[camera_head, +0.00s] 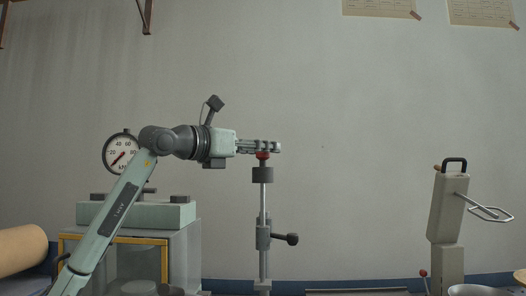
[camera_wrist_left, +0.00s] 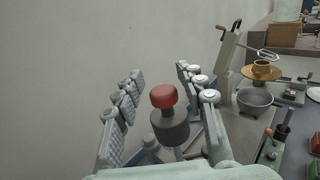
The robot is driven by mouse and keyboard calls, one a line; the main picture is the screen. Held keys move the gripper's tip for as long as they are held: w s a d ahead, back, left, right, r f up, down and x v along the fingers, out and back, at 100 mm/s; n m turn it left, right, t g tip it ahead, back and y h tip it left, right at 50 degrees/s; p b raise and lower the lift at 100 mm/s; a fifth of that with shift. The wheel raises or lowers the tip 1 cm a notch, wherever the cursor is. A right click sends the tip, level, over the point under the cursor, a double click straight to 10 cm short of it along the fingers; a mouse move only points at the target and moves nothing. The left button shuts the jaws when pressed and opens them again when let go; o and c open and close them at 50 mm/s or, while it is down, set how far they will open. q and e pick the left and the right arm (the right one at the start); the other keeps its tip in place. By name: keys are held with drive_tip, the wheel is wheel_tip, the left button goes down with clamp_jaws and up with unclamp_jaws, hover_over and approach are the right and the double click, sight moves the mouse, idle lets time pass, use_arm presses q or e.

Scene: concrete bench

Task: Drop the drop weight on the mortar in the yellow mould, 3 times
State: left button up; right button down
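The drop weight is a dark grey cylinder (camera_head: 263,174) on an upright rod, with a red knob (camera_head: 262,155) on top. In the left wrist view the red knob (camera_wrist_left: 163,96) and grey weight (camera_wrist_left: 170,127) stand between the spread fingers, with gaps on both sides. My left gripper (camera_head: 268,147) is level at the knob's height in the head view. It is open and holds nothing. The yellow mould and its mortar cannot be made out under the weight. My right gripper is not in view.
A yellow-framed machine (camera_head: 164,262) with a dial gauge (camera_head: 121,153) stands left. A grey post with a wire loop (camera_head: 448,205) stands right. The rod's stand has a side knob (camera_head: 291,239). The wrist view shows a grey bowl (camera_wrist_left: 254,101) and a brass-coloured plate (camera_wrist_left: 246,72).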

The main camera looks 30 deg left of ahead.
use_arm(q)
drive_tip(key=shift+o, duration=0.2)
drive_tip(key=shift+w+f, duration=0.1)
drive_tip(key=shift+f, duration=0.05)
drive_tip(key=v, duration=1.2)
